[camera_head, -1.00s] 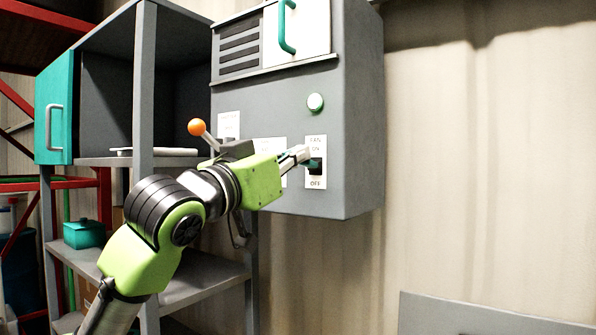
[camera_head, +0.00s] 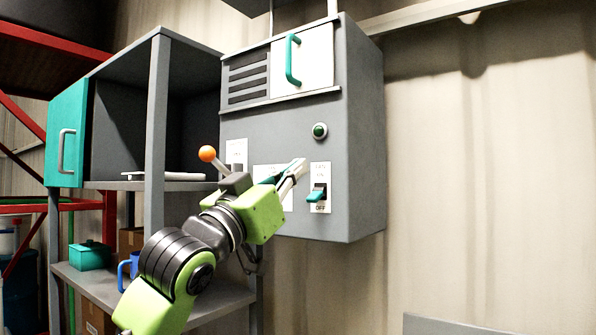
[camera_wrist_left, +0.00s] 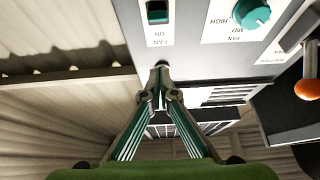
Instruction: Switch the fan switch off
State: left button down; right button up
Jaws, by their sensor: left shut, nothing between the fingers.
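The fan switch (camera_head: 317,192) is a teal rocker on a white plate marked FAN, ON and OFF, low on the front of the grey control box (camera_head: 365,150). Its teal paddle sticks out at the lower part, near the OFF label. The switch also shows in the wrist view (camera_wrist_left: 157,12), at the top edge, with its plate upside down. My left gripper (camera_head: 301,168) is shut and empty, its tips up and left of the switch and apart from it. The closed fingertips show in the wrist view (camera_wrist_left: 161,72). My right gripper is not in view.
A lever with an orange ball (camera_head: 207,154) stands left of my gripper. A teal knob (camera_wrist_left: 250,15) is on the panel. A round dark green lamp (camera_head: 320,131) sits above the switch. A grey shelf (camera_head: 160,110) stands left; the wall on the right is clear.

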pick_arm(q)
jog(key=s+a+f+b, duration=0.3)
jog(key=s+f+b, duration=0.1)
jog(key=f, duration=0.3)
jog(key=shift+s+a+f, duration=0.15)
jog(key=shift+f, duration=0.05)
